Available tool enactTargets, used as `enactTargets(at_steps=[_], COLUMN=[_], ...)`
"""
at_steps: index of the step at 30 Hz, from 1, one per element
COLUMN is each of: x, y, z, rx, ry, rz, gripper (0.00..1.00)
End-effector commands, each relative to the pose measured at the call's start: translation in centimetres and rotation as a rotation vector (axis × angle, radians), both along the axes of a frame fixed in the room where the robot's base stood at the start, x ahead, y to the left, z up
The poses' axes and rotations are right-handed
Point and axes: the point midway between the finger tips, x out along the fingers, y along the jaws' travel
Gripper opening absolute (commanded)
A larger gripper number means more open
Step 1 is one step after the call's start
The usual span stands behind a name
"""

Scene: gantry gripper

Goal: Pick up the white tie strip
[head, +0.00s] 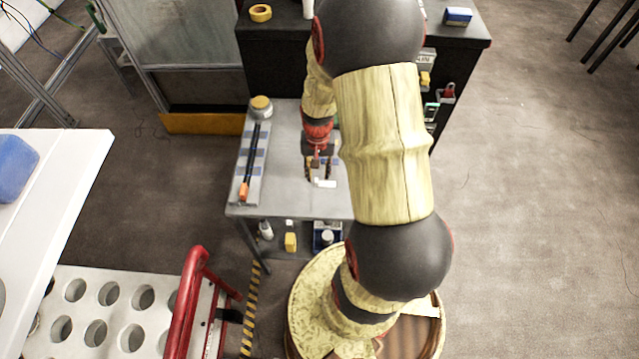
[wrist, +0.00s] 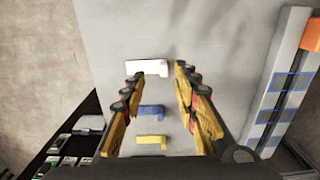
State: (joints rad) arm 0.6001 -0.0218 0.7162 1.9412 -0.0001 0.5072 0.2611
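The white tie strip (wrist: 149,68) lies flat on the grey table, seen in the wrist view just beyond and between my open fingertips. In the head view the white strip (head: 325,183) shows near the table's front edge. My gripper (wrist: 160,72) is open and empty, its two yellow-brown fingers spread on either side. In the head view my gripper (head: 318,172) hangs over the table by the strip. A blue strip (wrist: 151,111) and a yellow strip (wrist: 151,140) lie between the fingers in the wrist view. I cannot tell the exact height of the fingertips above the table.
The grey table (head: 285,190) carries a long rail device (head: 252,160) with an orange end at its left. A black cabinet (head: 270,50) stands behind. A red rail (head: 185,300) and a white surface (head: 70,170) are at left. Open floor lies right.

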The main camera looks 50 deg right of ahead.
Motion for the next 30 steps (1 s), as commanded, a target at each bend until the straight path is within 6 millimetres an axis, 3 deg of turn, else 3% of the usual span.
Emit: enactTargets(at_steps=[12,19,30], x=[0.7,0.7,0.7], y=[0.2,0.1,0.1], z=[-4.8,-4.8,-4.8], rx=[0.0,-0.001,-0.001], ry=[0.0,-0.002,-0.001], rz=[0.002,0.001,0.001], gripper=[0.3,0.3,0.09])
